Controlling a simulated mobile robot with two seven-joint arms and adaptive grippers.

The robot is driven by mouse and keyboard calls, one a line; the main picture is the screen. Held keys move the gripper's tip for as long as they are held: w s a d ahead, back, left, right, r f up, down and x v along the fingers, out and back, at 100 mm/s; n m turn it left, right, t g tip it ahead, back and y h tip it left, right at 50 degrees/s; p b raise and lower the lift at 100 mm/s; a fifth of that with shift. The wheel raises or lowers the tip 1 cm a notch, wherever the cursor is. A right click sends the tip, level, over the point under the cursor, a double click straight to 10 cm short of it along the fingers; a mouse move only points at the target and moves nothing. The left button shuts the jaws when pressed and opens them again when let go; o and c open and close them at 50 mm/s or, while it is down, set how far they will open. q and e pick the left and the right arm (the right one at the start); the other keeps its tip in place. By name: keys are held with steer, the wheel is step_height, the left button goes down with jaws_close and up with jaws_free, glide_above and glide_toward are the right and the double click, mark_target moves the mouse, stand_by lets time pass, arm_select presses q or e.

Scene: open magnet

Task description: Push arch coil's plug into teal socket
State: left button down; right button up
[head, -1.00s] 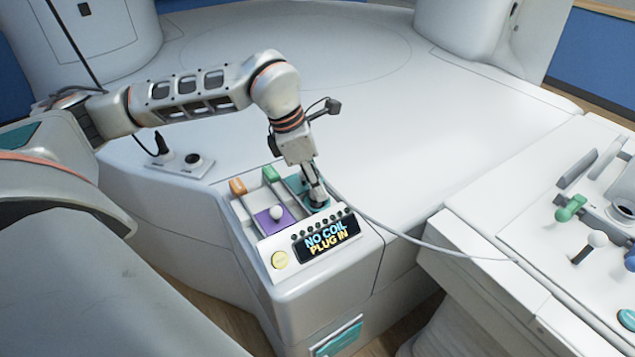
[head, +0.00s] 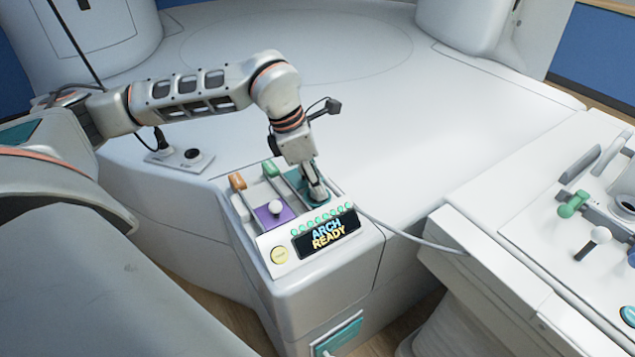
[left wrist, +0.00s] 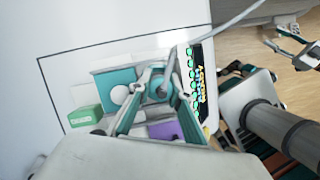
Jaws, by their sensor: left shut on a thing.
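My left gripper (head: 319,194) is shut on the arch coil's plug, over the teal socket panel (head: 298,178) of the white console. In the left wrist view the closed fingers (left wrist: 158,88) meet at the round teal socket spot (left wrist: 160,92). The plug is mostly hidden by the fingers, so its depth in the socket cannot be seen directly. A grey cable (head: 410,238) runs from there to the right. The console display (head: 328,234) reads "ARCH READY", with a lit row of teal lights above it. What looks like my right wrist shows in the left wrist view; its fingers are unclear.
Beside the teal panel are a purple panel with a white ball knob (head: 276,207), an orange handle (head: 237,182) and a green handle (head: 270,168). A yellow button (head: 280,255) sits left of the display. A second console (head: 520,255) with levers stands at the right.

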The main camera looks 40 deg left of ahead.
arm_select(q)
steer(key=c, duration=1.8)
jaws_free()
steer(key=shift+r, duration=0.1)
steer(key=v, duration=1.2)
steer(key=shift+d, duration=0.1)
